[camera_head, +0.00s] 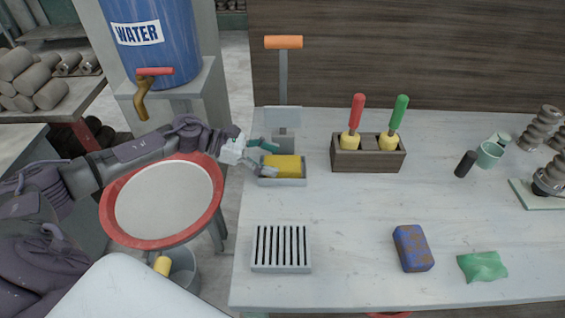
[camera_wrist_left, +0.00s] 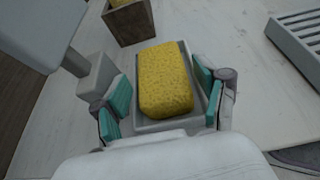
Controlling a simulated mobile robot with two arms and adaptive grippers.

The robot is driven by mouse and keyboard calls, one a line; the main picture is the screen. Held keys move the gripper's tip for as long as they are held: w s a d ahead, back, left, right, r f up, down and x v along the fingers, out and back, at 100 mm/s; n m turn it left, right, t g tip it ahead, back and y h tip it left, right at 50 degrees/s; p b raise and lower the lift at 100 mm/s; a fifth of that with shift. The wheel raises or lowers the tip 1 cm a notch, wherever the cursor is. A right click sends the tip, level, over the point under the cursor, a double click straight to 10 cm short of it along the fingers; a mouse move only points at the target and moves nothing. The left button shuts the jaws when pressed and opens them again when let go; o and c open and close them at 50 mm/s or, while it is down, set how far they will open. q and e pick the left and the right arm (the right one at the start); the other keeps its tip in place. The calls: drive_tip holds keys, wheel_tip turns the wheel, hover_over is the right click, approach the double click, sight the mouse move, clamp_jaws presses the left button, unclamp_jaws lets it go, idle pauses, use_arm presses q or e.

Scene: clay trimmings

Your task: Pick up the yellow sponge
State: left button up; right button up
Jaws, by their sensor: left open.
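The yellow sponge (camera_head: 282,166) lies in a shallow grey tray (camera_head: 283,182) on the table's left part in the head view. My left gripper (camera_head: 266,158) comes in from the left, just at the sponge and tray. In the left wrist view the sponge (camera_wrist_left: 165,80) lies lengthwise in the tray (camera_wrist_left: 150,126). The teal-padded fingers of my left gripper (camera_wrist_left: 160,97) stand apart, one on each side of the sponge's near end. Neither finger clearly touches it. My right gripper is not in view.
A grey stand with an orange handle (camera_head: 283,43) rises behind the tray. A wooden box (camera_head: 368,160) holds a red-handled and a green-handled tool. A slotted grey rack (camera_head: 281,249) lies in front. A blue-brown block (camera_head: 412,248) and green cloth (camera_head: 483,266) lie at the right. The table's middle is clear.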

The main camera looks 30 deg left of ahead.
use_arm(q)
drive_tip(key=shift+x, duration=1.05)
drive_tip(key=c, duration=0.7)
